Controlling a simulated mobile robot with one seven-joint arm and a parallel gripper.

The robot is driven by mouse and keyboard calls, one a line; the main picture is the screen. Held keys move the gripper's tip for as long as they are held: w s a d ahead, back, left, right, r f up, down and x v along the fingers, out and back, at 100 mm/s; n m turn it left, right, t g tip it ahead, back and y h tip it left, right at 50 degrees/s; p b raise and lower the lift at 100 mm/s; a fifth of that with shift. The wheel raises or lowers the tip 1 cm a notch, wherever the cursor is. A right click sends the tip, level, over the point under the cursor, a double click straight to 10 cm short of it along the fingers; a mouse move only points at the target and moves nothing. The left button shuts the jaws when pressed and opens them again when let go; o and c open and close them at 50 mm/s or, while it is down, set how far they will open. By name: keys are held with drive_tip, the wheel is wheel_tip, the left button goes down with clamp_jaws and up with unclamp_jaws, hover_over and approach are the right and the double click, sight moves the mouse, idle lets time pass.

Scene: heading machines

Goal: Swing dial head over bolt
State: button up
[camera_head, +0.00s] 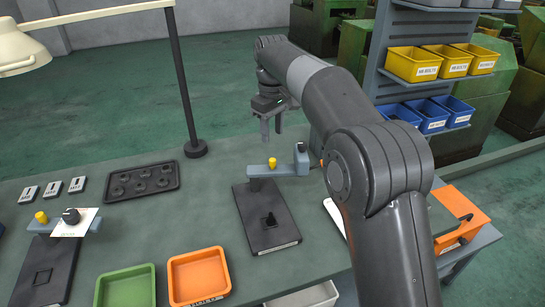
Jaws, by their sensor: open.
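A blue-grey swing arm (262,171) with a yellow knob (272,164) reaches left from its post (301,160), along the far edge of a dark plate. A black bolt-like piece (270,220) stands on that plate (262,240), nearer me than the arm. At the left, another blue-grey arm carries a yellow knob (41,217) and a black round dial (71,216) with a white card. A dark plate with a square outline (42,278) lies in front of it. My gripper (271,128) is open, fingers down, above and behind the right swing arm, apart from it.
A green bin (127,287) and an orange bin (201,262) sit at the front. A black tray with round recesses (144,181) and a lamp post (182,80) stand farther back. My arm hides part of the bench's right side. The bench between the two plates is mostly clear.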

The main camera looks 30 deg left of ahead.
sight(272, 159)
wheel_tip(272, 159, down, 10)
drive_tip(key=shift+r, duration=0.15)
idle(0.3)
clamp_jaws()
idle(0.5)
